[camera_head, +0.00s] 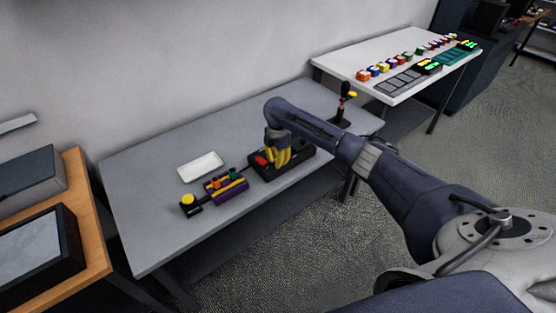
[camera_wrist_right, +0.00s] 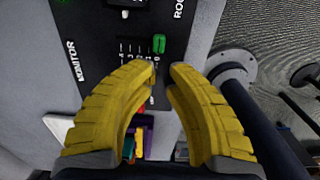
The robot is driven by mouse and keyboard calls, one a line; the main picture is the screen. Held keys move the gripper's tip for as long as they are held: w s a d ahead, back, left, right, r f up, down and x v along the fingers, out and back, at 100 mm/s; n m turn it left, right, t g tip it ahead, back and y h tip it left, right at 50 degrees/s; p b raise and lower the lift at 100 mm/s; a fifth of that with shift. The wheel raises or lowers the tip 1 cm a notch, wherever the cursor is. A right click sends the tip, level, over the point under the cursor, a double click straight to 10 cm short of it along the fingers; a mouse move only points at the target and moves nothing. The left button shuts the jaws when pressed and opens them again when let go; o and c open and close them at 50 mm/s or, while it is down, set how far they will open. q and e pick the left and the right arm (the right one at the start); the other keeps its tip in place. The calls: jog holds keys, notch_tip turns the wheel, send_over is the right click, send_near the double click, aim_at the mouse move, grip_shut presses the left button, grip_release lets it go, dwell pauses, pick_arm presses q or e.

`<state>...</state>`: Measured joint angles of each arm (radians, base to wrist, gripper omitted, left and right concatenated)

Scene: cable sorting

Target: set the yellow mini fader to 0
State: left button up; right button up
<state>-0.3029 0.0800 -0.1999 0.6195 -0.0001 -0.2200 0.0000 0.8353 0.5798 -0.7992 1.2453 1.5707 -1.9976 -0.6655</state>
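No yellow mini fader can be made out for certain; my yellow fingers cover part of the black panel. The panel (camera_head: 268,175) lies on the grey table, with a red part at its left end in the head view. In the right wrist view the panel (camera_wrist_right: 93,22) shows "MONITOR" lettering, a tick scale and a green cap (camera_wrist_right: 159,43). My right gripper (camera_head: 280,163) is over the panel. In the wrist view its fingertips (camera_wrist_right: 164,66) are a small gap apart, just below the green cap, with nothing seen between them. My left gripper is out of view.
Left of the panel are a purple box (camera_head: 233,190) with coloured parts, a black box with a yellow knob (camera_head: 188,202) and a white tray (camera_head: 200,167). A black stand (camera_head: 342,105) is behind my arm. The grey table's (camera_head: 140,220) left part is clear.

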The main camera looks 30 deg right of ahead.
jog(key=shift+o, duration=1.4)
jog(key=shift+f, duration=0.2)
jog(key=shift+r, duration=0.1)
notch_tip(320, 180, up, 12)
jog(key=shift+r, duration=0.1)
jog(key=shift+w, duration=0.1)
send_near(276, 159)
notch_tip(276, 159, down, 10)
jog(key=shift+a+r, duration=0.1)
jog(key=shift+r, duration=0.1)
dwell(0.5)
